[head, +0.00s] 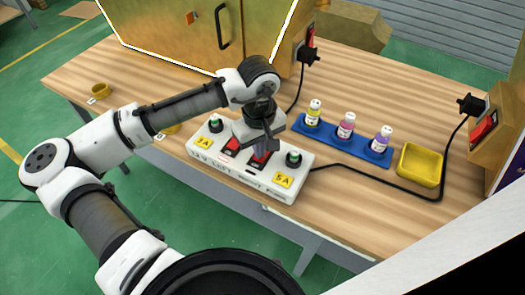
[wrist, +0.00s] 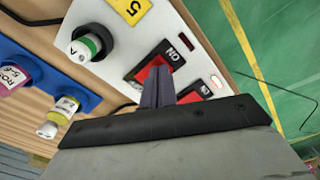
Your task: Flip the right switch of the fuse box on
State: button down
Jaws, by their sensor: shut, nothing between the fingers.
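The white fuse box (head: 235,178) lies on the table with two red rocker switches in black frames between its fuse holders. The right switch (head: 261,158), on the 5A side, is partly covered by my gripper (head: 264,147) in the head view. In the wrist view, my shut, empty gripper (wrist: 157,82) has its fingertips at the right switch (wrist: 146,70), hiding part of its red rocker; contact is unclear. An "ON" label shows beside it.
Fuse holders with green tops, such as the right one (head: 294,157), stand beside the switches. A blue tray (head: 340,145) with three bottles and a yellow dish (head: 420,165) lie to the right. A black cable (head: 375,178) runs from the box. A golden cabinet (head: 170,30) stands behind.

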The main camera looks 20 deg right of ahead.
jog(key=shift+f, duration=0.35)
notch_tip(320, 180, up, 7)
jog(key=p, duration=0.6)
jog(key=shift+r+p, duration=0.1)
jog(key=shift+p, duration=0.3)
dwell(0.4)
